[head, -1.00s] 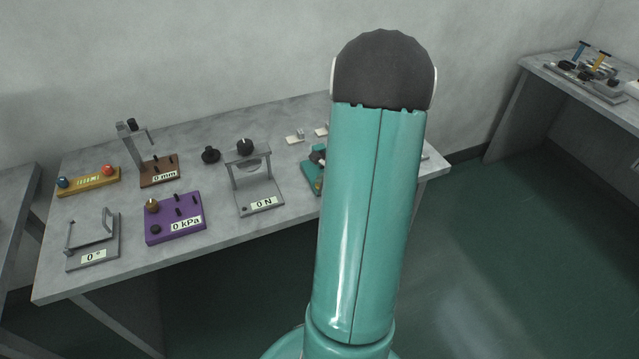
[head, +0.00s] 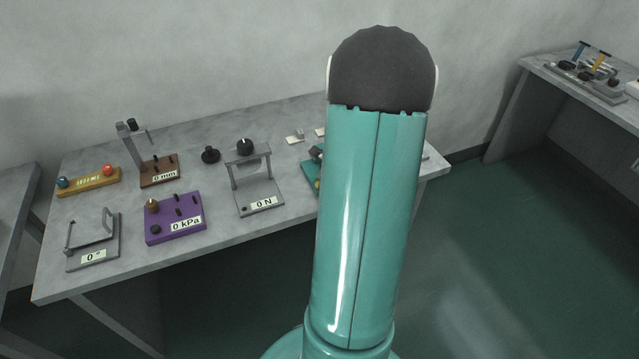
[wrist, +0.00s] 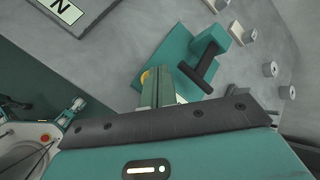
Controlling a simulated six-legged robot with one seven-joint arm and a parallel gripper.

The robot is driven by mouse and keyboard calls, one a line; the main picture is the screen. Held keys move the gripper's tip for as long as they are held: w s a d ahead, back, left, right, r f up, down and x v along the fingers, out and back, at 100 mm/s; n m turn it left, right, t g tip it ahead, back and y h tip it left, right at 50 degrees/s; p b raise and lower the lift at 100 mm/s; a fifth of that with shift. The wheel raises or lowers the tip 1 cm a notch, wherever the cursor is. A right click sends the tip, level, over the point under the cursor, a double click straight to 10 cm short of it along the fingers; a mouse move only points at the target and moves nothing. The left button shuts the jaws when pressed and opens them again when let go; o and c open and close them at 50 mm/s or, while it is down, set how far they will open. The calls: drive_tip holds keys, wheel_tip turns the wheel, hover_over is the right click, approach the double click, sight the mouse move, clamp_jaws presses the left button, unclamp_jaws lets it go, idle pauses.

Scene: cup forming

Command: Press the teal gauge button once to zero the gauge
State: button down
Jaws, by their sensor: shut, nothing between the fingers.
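The teal gauge (head: 311,174) shows only at its left edge in the head view, the rest hidden behind my arm. In the wrist view the teal gauge (wrist: 161,55) has a flat base, a raised block and a black bar-shaped part (wrist: 206,68). A yellow part (wrist: 146,77) shows beside my fingers, partly covered by them. My gripper (wrist: 161,70) is shut and empty, its fingers over the near part of the gauge. I cannot tell whether the fingertips touch it. No button can be made out clearly. My gripper is hidden in the head view.
The grey table (head: 110,262) also holds a grey 0 N gauge (head: 257,197) left of the teal one, a purple 0 kPa gauge (head: 172,229) and a brown 0 mm gauge (head: 160,180). Small pale blocks (head: 294,137) lie behind. A second table stands far right.

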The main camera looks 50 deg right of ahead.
drive_tip(key=shift+r, duration=2.5)
